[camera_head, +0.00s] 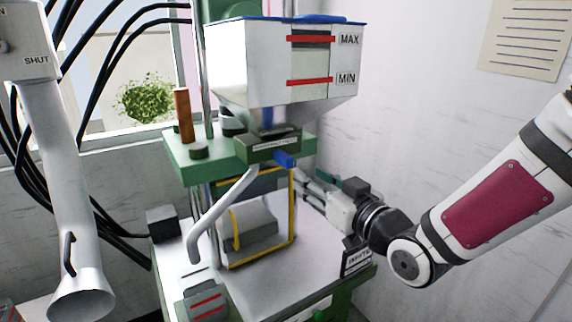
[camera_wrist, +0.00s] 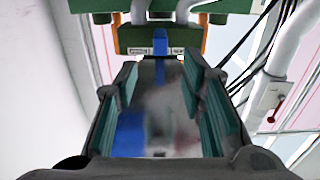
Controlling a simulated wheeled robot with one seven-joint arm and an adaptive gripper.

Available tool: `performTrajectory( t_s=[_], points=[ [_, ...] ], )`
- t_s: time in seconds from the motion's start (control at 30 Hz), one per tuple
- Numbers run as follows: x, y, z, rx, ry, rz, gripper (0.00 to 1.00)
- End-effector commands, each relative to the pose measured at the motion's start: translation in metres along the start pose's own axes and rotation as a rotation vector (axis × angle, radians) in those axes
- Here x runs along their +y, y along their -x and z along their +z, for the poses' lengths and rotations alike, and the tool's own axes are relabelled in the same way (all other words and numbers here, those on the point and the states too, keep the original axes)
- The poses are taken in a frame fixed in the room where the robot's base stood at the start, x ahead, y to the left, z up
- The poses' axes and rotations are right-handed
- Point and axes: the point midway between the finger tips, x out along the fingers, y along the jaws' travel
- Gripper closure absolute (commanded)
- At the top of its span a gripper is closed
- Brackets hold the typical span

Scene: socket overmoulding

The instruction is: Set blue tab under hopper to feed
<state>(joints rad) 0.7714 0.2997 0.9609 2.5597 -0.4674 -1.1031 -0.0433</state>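The blue tab (camera_head: 285,160) sticks out from the front right of the dark green block (camera_head: 268,147) under the white hopper (camera_head: 265,65). In the wrist view the blue tab (camera_wrist: 160,42) hangs upright, ahead of and between my fingertips. My gripper (camera_head: 306,182) is to the right of and slightly below the tab in the head view, beside the yellow-edged frame. In the wrist view my gripper (camera_wrist: 160,75) is open, its teal-padded fingers wide apart, with no tab between them. Lettering on the green block is too small to read.
A grey bent handle (camera_head: 222,215) slants down left of the block. The yellow-edged guard frame (camera_head: 293,220) stands below it. A brown upright handle (camera_head: 183,115) is on the green plate (camera_head: 190,165). A white pipe (camera_head: 62,190) stands far left.

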Motion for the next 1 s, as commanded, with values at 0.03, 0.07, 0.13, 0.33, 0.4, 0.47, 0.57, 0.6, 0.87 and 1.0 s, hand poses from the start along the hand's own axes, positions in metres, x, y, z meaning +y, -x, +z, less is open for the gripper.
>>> performTrajectory(
  t_s=[0.03,0.07,0.13,0.33,0.4,0.47,0.57,0.6,0.87,1.0],
  points=[
    [0.001,-0.009,0.002,0.001,0.000,-0.001,0.63],
    [0.001,-0.014,0.002,0.001,-0.001,-0.001,0.63],
    [0.000,-0.026,0.001,0.001,-0.003,-0.002,0.63],
    [-0.001,-0.063,0.001,0.000,-0.004,-0.002,0.63],
    [-0.001,-0.076,0.001,0.001,-0.003,-0.002,0.63],
    [-0.001,-0.085,0.001,-0.001,-0.003,-0.002,0.63],
    [0.000,-0.097,0.001,0.000,-0.002,-0.001,0.63],
    [0.000,-0.101,0.001,-0.001,-0.001,-0.001,0.63],
    [0.000,-0.111,0.000,-0.001,0.000,0.001,0.63],
    [0.000,-0.111,0.000,-0.002,0.001,0.001,0.63]
  ],
)
